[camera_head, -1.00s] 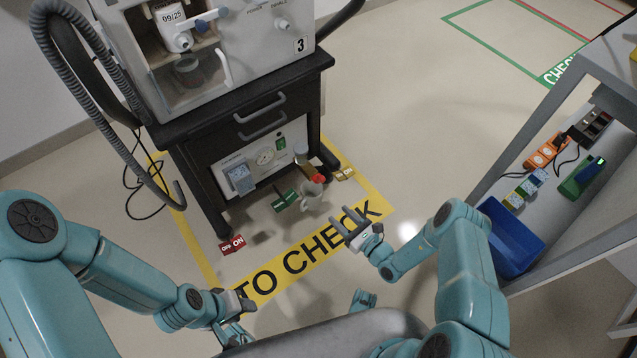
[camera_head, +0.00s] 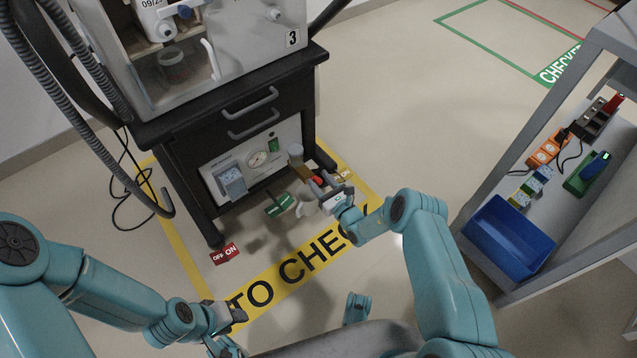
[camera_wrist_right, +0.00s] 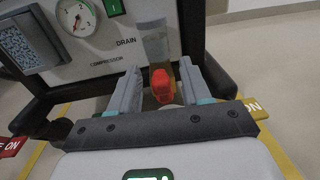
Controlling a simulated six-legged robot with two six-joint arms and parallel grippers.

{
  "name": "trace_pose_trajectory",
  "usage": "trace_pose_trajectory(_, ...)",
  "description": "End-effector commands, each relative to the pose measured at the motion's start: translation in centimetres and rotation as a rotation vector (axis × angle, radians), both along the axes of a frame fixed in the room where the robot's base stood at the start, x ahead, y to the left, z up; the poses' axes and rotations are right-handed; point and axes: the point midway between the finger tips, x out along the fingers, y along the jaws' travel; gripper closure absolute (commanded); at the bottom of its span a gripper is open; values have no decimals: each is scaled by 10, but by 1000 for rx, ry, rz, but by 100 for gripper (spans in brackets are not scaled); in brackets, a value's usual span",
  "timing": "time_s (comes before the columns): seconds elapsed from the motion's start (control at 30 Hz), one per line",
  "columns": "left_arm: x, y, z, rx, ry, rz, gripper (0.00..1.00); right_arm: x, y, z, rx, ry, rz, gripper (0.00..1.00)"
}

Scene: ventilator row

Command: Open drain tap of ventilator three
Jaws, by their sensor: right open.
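Ventilator three (camera_head: 225,60) stands on a dark drawer cart. Its low compressor panel (camera_head: 215,172) has a round gauge and, in the right wrist view, the word DRAIN beside a clear cylinder (camera_wrist_right: 155,40). A red tap (camera_wrist_right: 161,85) is below that cylinder; it also shows in the head view (camera_head: 317,180). My right gripper (camera_head: 325,187) is open, its fingers (camera_wrist_right: 163,90) on either side of the red tap in the picture; contact cannot be told. A pale jug (camera_head: 304,203) below is partly hidden by it. My left gripper (camera_head: 232,318) is low at left; its opening is unclear.
A blue bin (camera_head: 507,240) and small devices sit on the shelf at right. Grey hoses (camera_head: 60,90) hang at left. Floor right of the cart is clear.

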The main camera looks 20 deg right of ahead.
Motion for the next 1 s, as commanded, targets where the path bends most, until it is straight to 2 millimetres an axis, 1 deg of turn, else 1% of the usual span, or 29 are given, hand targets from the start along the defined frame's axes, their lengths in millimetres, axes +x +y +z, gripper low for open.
trace_pose_trajectory(0.03, 1, 1, -4, 0, -2, 2, 58, 4, 2, -1, -1, -1, 1, 52)
trace_pose_trajectory(0.13, 1, 1, -4, 1, -3, 3, 58, 10, 3, 0, 0, -1, -1, 52)
trace_pose_trajectory(0.37, 1, 1, -4, 1, -3, 4, 58, 11, 3, 1, 1, 1, -1, 52)
trace_pose_trajectory(0.4, 1, 1, -4, 1, -3, 4, 58, 11, 3, 1, 1, 1, -1, 56)
trace_pose_trajectory(0.47, 1, 1, -4, 1, -3, 3, 58, 10, 3, 1, 1, 0, -1, 75)
trace_pose_trajectory(0.5, 1, 1, -4, 1, -3, 3, 58, 10, 3, 1, 1, 0, -1, 88)
trace_pose_trajectory(0.53, 1, 1, -4, 1, -3, 3, 58, 10, 3, 1, 1, 0, 0, 98)
trace_pose_trajectory(0.57, 1, 1, -4, 1, -3, 3, 58, 10, 3, 1, 1, 1, 0, 100)
trace_pose_trajectory(0.83, 1, 1, -3, 0, -2, 3, 58, 10, 4, 1, -16, -6, 0, 100)
trace_pose_trajectory(1.0, 1, 1, -3, 0, -1, 3, 58, 9, 8, 0, -77, -29, 0, 100)
